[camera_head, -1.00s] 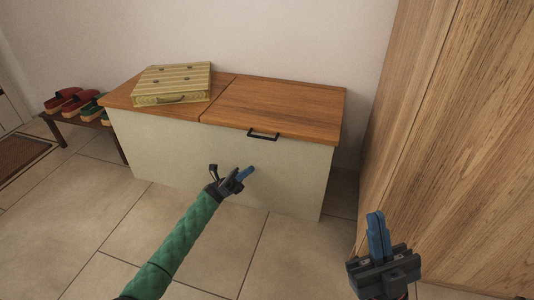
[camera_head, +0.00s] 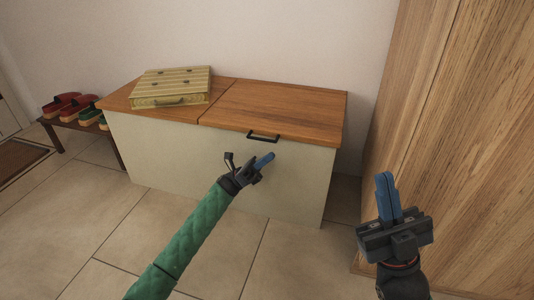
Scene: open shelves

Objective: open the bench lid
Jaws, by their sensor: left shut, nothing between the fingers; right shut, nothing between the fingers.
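The bench (camera_head: 185,155) has a pale front and a wooden top in two parts. The right part is the lid (camera_head: 280,108), lying flat and closed, with a black handle (camera_head: 263,137) at its front edge. My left gripper (camera_head: 264,161), on a green-sleeved arm, is shut and empty in front of the bench, a little below the handle in the picture. Its blue fingertips look apart from the handle. My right gripper (camera_head: 387,196) is shut and empty, pointing up, to the right of the bench near the wooden cabinet.
A striped box (camera_head: 172,86) with a handle lies on the left part of the bench top. A low rack (camera_head: 70,124) with red and green shoes stands at the left. A tall wooden cabinet (camera_head: 460,120) closes off the right side. The tiled floor in front is clear.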

